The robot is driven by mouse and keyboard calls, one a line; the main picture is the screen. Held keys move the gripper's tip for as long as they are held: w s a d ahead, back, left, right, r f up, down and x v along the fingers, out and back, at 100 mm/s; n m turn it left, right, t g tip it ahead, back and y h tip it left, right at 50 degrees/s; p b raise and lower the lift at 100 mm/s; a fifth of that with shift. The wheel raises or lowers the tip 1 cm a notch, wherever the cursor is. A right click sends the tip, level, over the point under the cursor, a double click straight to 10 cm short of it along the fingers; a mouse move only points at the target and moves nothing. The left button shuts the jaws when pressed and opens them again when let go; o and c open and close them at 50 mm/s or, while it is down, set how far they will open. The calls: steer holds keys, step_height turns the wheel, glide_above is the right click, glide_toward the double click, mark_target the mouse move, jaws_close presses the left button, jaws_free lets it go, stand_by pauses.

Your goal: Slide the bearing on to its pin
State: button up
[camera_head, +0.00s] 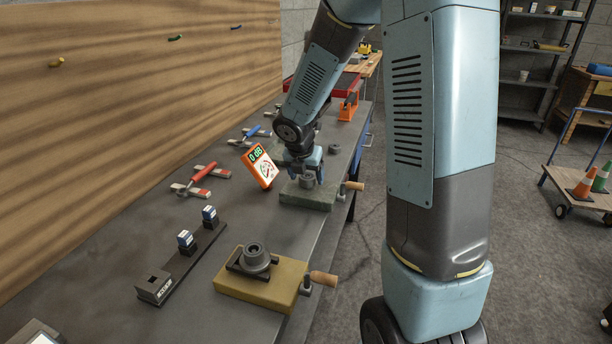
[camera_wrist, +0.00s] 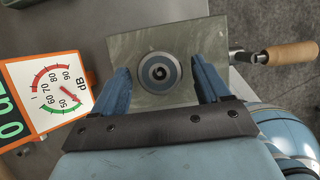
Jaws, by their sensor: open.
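My gripper (camera_head: 305,167) points down over a grey-green block (camera_head: 313,200) with a wooden-handled screw. Its two blue fingers (camera_wrist: 163,80) are apart, with no contact visible. In the wrist view a round part, which looks like the bearing (camera_wrist: 160,72), lies between and slightly beyond the fingertips, over the green block (camera_wrist: 134,45). It has a grey outer ring, a blue-grey inner ring and a dark centre with a small light spot. In the head view a grey round part (camera_head: 308,180) shows under the gripper. I cannot tell whether the pin runs through it.
An orange dB meter (camera_head: 261,166) stands close left of the gripper. A yellow block (camera_head: 257,283) with a grey flanged ring (camera_head: 255,257) is nearer. A small grey cylinder (camera_head: 334,149) stands behind. Clamps (camera_head: 201,180) and a dark rail (camera_head: 190,255) lie left on the bench.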

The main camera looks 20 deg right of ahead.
steer(key=v, duration=1.3)
steer(key=shift+r, duration=0.2)
steer(key=s+d+r+m+t+y, duration=0.1)
steer(key=s+r+m, duration=0.3)
steer(key=s+m, duration=0.7)
steer(key=s+d+r+m+y, duration=0.1)
steer(key=s+r+m, duration=0.3)
steer(key=s+m, duration=0.8)
steer(key=d+m, duration=0.1)
steer(key=m, duration=0.4)
steer(key=shift+s+d+r+m+t+y, duration=0.15)
steer(key=shift+d+r+m+t+y, duration=0.15)
steer(key=shift+m+t+y, duration=0.1)
